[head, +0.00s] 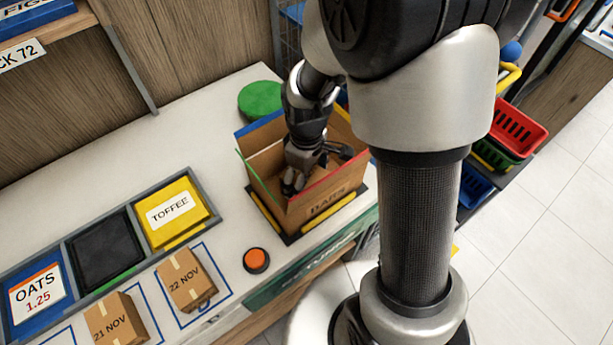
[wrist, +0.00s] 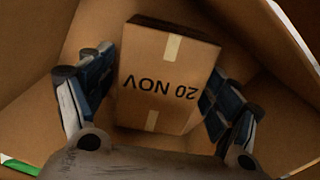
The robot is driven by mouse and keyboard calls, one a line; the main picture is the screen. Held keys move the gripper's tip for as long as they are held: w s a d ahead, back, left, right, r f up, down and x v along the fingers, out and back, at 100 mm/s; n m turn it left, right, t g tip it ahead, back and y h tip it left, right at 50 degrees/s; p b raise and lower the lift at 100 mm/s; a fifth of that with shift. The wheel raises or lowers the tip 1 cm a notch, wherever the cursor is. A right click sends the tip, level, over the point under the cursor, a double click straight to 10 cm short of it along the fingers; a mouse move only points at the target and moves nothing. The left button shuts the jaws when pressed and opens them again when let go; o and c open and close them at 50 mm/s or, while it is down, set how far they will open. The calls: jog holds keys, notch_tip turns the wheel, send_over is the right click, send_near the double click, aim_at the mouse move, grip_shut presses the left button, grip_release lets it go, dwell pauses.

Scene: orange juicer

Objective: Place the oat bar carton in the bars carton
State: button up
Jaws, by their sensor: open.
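The bars carton (head: 310,209) is an open cardboard box with coloured top edges and dark lettering on its front, standing on the counter. My gripper (head: 292,184) reaches down inside it. In the wrist view a small brown carton (wrist: 168,80) marked "20 NOV" lies within the box, between the two fingers of my gripper (wrist: 163,98). The fingers are open on either side of it; whether either one touches it I cannot tell. In the head view this carton is hidden by the box wall and my gripper.
Two similar cartons, "22 NOV" (head: 186,280) and "21 NOV" (head: 116,320), stand on outlined spots at the front. Behind them is a divided tray (head: 128,282) with OATS and TOFFEE sections. An orange button (head: 256,260) and a green disc (head: 260,99) flank the box.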

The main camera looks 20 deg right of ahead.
jog(key=shift+r, duration=0.1)
notch_tip(320, 180, up, 13)
jog(key=p, duration=0.4)
jog(key=s+r+m+t, duration=0.4)
jog(key=s+r+m, duration=0.4)
jog(key=s+r, duration=0.4)
jog(key=s, duration=0.3)
jog(key=shift+r+t, duration=0.3)
jog(key=shift+r, duration=0.05)
